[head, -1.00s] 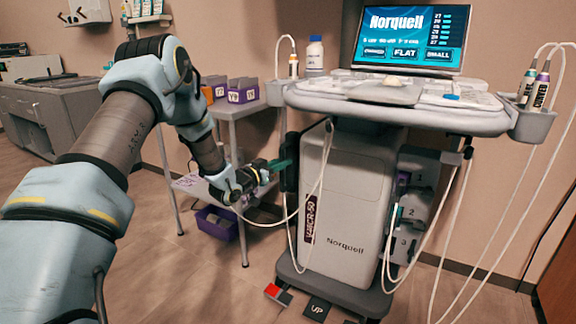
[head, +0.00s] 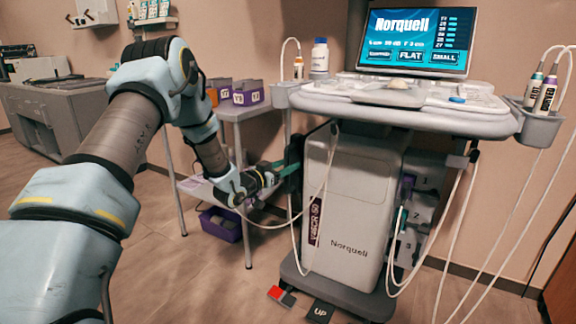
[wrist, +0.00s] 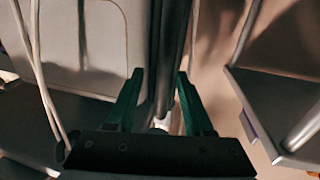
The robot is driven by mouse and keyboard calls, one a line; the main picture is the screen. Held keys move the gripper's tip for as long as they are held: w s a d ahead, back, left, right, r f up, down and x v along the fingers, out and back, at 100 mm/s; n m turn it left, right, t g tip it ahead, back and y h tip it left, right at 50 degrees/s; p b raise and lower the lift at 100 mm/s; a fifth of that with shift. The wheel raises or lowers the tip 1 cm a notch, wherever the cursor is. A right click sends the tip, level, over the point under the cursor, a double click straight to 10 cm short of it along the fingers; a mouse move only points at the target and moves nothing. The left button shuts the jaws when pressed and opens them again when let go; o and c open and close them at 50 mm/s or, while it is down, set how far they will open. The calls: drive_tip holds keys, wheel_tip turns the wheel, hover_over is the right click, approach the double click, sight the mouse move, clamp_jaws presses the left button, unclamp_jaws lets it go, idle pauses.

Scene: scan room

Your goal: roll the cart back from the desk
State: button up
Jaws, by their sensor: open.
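The cart (head: 347,205) is a white and grey Norquell console on a dark base, with a wide top deck and a lit screen (head: 415,40). It stands upright on the floor at centre right in the head view. My gripper (head: 284,166) is at the cart's left side, below the deck, beside a dark upright part. In the wrist view, the green fingers of my gripper (wrist: 160,92) are apart, with a dark vertical bar (wrist: 170,60) showing between them. I cannot tell whether they touch it. The cart's pale body (wrist: 95,45) fills the upper left there.
A grey side table (head: 240,108) with small bins stands left of the cart. A purple bin (head: 220,224) sits beneath it. White cables (head: 325,180) hang around the cart. A red-and-black pedal (head: 282,296) and an UP pedal (head: 320,312) lie at its base. Floor at left is open.

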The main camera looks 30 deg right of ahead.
drive_tip(key=p+v, duration=0.1)
drive_tip(key=v, duration=0.9)
drive_tip(key=shift+s+a, duration=0.1)
drive_tip(key=shift+a, duration=0.05)
drive_tip(key=w+a+n+t+y, duration=0.2)
drive_tip(key=w+a+n+y, duration=0.15)
drive_tip(key=a+y, duration=0.4)
drive_tip(key=s+a+r+n+y, duration=0.1)
drive_tip(key=a+n+y, duration=0.15)
drive_tip(key=a, duration=0.55)
drive_tip(key=s+a+r+n+y, duration=0.1)
drive_tip(key=a+y, duration=0.2)
drive_tip(key=a, duration=0.5)
drive_tip(key=s+a+r+n+g+y, duration=0.1)
drive_tip(key=s+a+n+g+y, duration=0.15)
drive_tip(key=s+a, duration=0.55)
drive_tip(key=s+a+r+n+g+y, duration=0.1)
drive_tip(key=s+a+r+n+g, duration=0.25)
drive_tip(key=s, duration=0.85)
drive_tip(key=w+p+v, duration=0.2)
drive_tip(key=p+v, duration=1.1)
drive_tip(key=p, duration=0.1)
drive_tip(key=w+r+p+v, duration=0.1)
drive_tip(key=w+p+v, duration=0.2)
drive_tip(key=p+v, duration=1)
drive_tip(key=shift+w+a+m+g+p, duration=0.2)
drive_tip(key=shift+m+g+p, duration=0.15)
drive_tip(key=shift+p, duration=0.35)
